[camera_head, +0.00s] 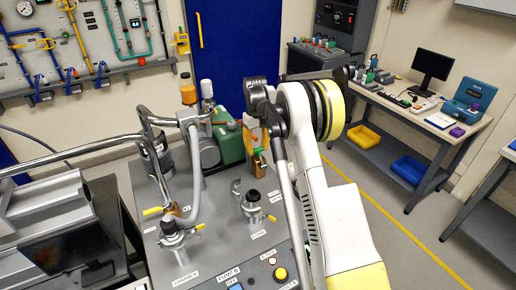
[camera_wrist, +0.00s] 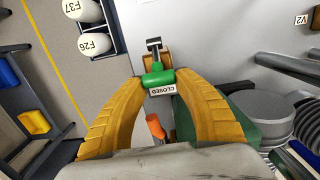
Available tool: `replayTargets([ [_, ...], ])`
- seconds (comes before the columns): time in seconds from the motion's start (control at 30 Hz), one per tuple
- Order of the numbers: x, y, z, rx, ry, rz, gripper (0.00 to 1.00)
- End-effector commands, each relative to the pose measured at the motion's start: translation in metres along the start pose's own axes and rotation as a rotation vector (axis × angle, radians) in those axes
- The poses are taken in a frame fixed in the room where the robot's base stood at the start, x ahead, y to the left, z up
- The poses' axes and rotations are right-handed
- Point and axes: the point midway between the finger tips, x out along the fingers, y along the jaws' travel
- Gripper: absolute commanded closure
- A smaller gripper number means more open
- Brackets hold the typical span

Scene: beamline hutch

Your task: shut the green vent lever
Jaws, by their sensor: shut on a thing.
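The green vent lever (camera_wrist: 158,79) lies between the two fingertips of my gripper (camera_wrist: 156,78) in the wrist view, and the fingers are shut on it. A white label reading CLOSED (camera_wrist: 163,90) sits right beside the lever. A brass valve body (camera_wrist: 154,55) shows just beyond it. In the head view, my arm partly hides the spot, and a small green piece of the lever (camera_head: 258,151) shows at the bench's back right. An orange handle (camera_wrist: 155,126) shows between my fingers in the wrist view.
The grey bench panel (camera_head: 222,235) bears several valves with yellow handles, among them the left one (camera_head: 172,230) and the middle one (camera_head: 252,197). A green pump box (camera_head: 230,147) stands close to the lever. Curved metal pipes (camera_head: 195,160) rise at the left.

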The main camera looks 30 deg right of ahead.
Motion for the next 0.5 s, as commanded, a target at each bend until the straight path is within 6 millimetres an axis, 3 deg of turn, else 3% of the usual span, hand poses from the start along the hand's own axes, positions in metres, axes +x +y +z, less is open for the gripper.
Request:
replayTargets([
  [0.43,0.0019,-0.0003,0.0000,0.000,-0.012,-0.001,1.00],
  [0.47,0.0019,-0.0003,0.0000,0.000,-0.012,-0.001,0.59],
  [0.5,0.0019,-0.0003,0.0000,0.000,-0.012,-0.001,0.47],
])
